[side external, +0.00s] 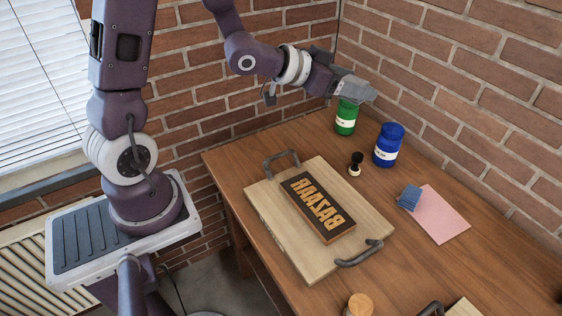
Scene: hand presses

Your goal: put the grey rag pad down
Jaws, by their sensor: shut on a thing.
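My gripper (362,92) is at the back of the table, directly above or in front of the green jar's top in the side external view. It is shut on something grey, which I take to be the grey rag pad. The pad's outline is hard to tell from the grey fingers at this size. The green jar (346,118) stands upright on the table, with its top partly hidden by my gripper. I cannot tell whether the gripper or pad touches the jar.
A blue jar (388,146) and a dark-handled stamp (355,164) stand nearby. A blue pad (409,198) lies at the edge of a pink sheet (442,216). A handled wooden board (272,218) bears a dark BAZAAR plate (317,206). Brick walls close the back.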

